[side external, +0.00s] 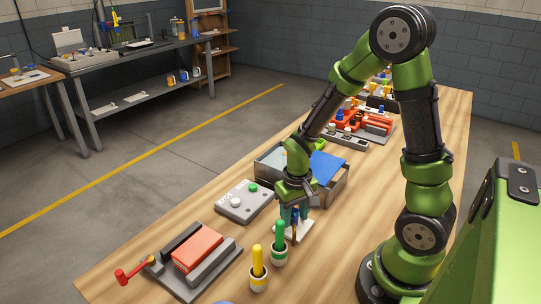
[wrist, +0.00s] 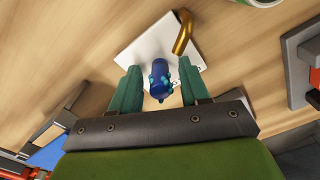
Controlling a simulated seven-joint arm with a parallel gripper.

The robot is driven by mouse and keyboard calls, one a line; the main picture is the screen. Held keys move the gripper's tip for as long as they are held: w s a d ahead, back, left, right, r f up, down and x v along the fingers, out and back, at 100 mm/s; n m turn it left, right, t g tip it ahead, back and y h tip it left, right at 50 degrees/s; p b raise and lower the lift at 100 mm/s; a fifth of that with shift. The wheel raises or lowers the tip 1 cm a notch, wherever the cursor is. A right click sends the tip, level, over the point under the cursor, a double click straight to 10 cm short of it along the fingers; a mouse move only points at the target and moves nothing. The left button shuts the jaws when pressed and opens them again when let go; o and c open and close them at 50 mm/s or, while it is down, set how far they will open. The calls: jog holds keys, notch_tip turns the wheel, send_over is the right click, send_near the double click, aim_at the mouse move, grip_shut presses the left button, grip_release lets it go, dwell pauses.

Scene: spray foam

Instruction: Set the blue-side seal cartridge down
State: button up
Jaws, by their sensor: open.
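The blue cartridge (wrist: 159,80), with lighter teal bumps, stands between my fingers in the wrist view. Its lower end is over a white plate (wrist: 134,50); I cannot tell whether it touches the plate. A curved brass-coloured piece (wrist: 182,34) sits at the plate's right side. My gripper (wrist: 160,70) is open, with one green finger on either side of the cartridge. In the side view my gripper (side external: 293,217) is low over the white plate (side external: 302,230), and a narrow strip of the blue cartridge (side external: 295,225) shows between the fingers.
A green-topped bottle (side external: 280,242) and a yellow-topped bottle (side external: 258,268) stand close in front. A grey panel with buttons (side external: 246,203) lies left. A grey bin with a blue sheet (side external: 327,165) is just behind. A grey fixture with a red block (side external: 198,248) is front left.

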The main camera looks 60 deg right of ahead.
aim_at(295, 210)
jog(key=shift+r, duration=0.15)
notch_tip(295, 210, up, 12)
jog(key=s+a+r+t+y, duration=0.1)
jog(key=s+a+r+t, duration=0.1)
jog(key=a+r+t, duration=0.1)
jog(key=s+a+r+n+t+y, duration=0.1)
jog(key=s+a+r+t, duration=0.1)
jog(key=a+r+t, duration=0.2)
notch_tip(295, 210, up, 3)
jog(key=shift+s+a+r, duration=0.2)
jog(key=shift+s+a, duration=0.05)
jog(key=shift+a, duration=0.15)
jog(key=shift+c, duration=0.4)
